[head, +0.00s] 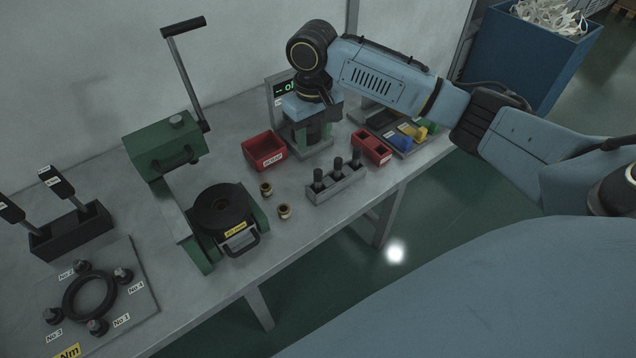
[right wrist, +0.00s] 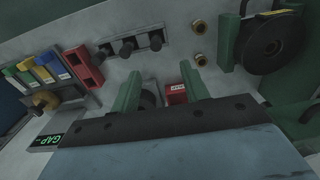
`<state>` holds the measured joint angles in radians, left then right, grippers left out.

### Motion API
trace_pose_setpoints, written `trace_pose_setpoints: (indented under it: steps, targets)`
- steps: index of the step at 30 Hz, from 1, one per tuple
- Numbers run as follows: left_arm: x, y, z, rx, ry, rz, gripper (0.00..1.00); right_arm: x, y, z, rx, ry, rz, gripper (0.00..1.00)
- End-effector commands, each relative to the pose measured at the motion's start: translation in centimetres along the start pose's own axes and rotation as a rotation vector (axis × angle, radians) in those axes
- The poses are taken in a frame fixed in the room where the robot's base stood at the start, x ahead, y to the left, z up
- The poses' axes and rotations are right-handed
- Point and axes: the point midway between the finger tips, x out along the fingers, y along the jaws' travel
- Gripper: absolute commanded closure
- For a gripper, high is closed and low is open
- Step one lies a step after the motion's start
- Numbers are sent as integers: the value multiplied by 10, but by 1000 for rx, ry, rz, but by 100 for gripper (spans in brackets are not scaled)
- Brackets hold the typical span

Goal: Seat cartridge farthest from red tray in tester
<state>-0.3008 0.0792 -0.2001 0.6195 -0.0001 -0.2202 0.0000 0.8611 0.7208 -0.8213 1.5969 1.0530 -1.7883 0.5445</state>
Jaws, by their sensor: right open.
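My right gripper (head: 310,142) points down at the back of the bench, in front of the "GAP" display (head: 286,89). Its two green fingers (right wrist: 160,68) stand apart with nothing visibly held. A red tray marked as scrap (head: 264,150) lies left of it; a red two-cell tray (head: 371,146) lies to its right. Two brass-coloured pieces, a far one (head: 265,189) and a near one (head: 284,211), stand loose on the bench. Black-topped pins (head: 338,165) stand in a grey rack (head: 350,187). I cannot tell which items are the cartridges or which device is the tester.
A green fixture with a black disc (head: 222,207) and a green lever press (head: 167,145) stand to the left. A dark tray with coloured blocks (head: 405,133) lies at the right. The bench front edge runs close to the grey rack. A blue bin (head: 520,62) stands behind.

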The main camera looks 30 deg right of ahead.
Motion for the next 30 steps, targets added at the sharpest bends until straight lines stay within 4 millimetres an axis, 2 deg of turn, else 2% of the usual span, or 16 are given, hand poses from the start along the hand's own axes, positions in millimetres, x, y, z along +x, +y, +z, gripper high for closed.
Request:
trace_pose_setpoints:
  steps: [3, 9, 17, 24, 30]
  targets:
    - [4, 0, 0, 0, 0, 0, 64, 27, 0, 1, 0, -4, 1, 55]
    - [8, 0, 0, 0, 1, 0, 64, 61, 0, 1, -2, -2, 0, 55]
    - [10, 0, 0, 0, 1, 0, 64, 80, 2, 3, -2, -1, 1, 55]
    - [15, 0, 0, 0, 2, -1, 64, 115, 6, 7, -4, -1, 1, 55]
    - [15, 0, 0, 0, 2, -1, 64, 123, 6, 6, -4, 1, 1, 55]
